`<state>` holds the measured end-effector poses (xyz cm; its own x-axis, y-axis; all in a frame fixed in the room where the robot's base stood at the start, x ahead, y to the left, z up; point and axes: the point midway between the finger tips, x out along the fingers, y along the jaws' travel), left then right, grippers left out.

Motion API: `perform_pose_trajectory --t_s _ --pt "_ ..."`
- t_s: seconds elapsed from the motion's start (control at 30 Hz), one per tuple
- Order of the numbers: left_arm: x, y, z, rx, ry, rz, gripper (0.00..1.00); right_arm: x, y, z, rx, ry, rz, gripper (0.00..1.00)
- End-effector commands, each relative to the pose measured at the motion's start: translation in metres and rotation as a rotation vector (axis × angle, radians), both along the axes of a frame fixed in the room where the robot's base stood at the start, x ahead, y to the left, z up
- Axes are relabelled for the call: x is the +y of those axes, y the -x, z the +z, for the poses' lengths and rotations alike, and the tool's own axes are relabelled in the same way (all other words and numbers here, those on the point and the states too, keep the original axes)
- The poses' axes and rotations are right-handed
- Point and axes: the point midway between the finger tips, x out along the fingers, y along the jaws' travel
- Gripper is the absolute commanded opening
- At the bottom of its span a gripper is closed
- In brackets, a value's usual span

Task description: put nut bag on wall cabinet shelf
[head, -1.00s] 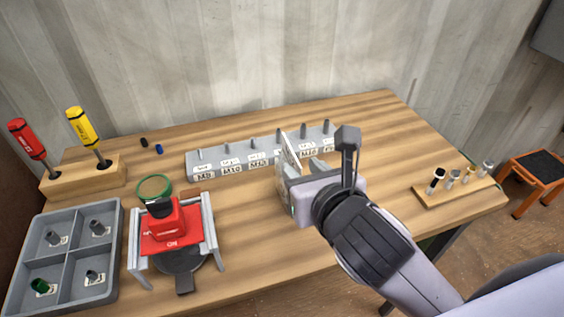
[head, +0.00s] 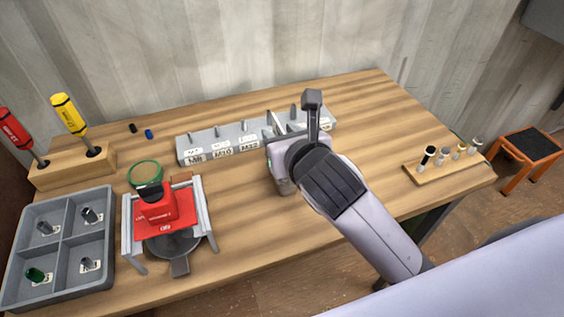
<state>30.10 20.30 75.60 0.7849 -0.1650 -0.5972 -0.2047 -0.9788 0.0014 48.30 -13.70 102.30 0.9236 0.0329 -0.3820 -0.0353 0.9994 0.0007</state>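My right gripper (head: 281,165) is over the middle of the wooden workbench (head: 370,110), just in front of the labelled grey holder. Its wrist covers most of the fingers, so I cannot tell whether they are open or shut or hold anything. I cannot make out a nut bag; one may be hidden behind the gripper. No wall cabinet shelf can be clearly made out. A dark grey panel (head: 545,25) is cut off at the top right, and I cannot tell what it is. My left gripper is not in view.
The labelled holder (head: 190,150) has upright pegs. At left are a screwdriver block (head: 60,175), a grey divided tray (head: 62,300) and a red tool (head: 170,210) on a grey stand. A small peg board (head: 420,177) and an orange stool (head: 530,145) are at right.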

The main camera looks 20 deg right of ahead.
Motion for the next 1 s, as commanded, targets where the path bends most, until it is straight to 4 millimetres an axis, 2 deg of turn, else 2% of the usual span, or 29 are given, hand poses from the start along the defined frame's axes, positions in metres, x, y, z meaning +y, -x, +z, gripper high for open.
perform_pose_trajectory --t_s 0.07,0.1,0.17,0.2,1.0 --pt "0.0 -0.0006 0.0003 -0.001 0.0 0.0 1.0 0.0 0.0001 0.0 0.0 0.0 0.0 0.39" --pt "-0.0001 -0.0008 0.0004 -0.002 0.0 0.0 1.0 0.0 0.0002 0.0001 0.0 0.0 0.0 0.26" --pt "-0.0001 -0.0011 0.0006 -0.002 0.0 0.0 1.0 -0.0001 0.0002 0.0 0.0 0.0 0.0 0.06" --pt "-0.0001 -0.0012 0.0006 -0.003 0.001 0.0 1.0 -0.0001 0.0002 0.0 0.0 0.0 0.0 0.0" --pt "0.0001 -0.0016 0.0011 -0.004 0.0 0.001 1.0 -0.0001 0.0005 -0.0005 0.002 0.001 -0.001 0.0"
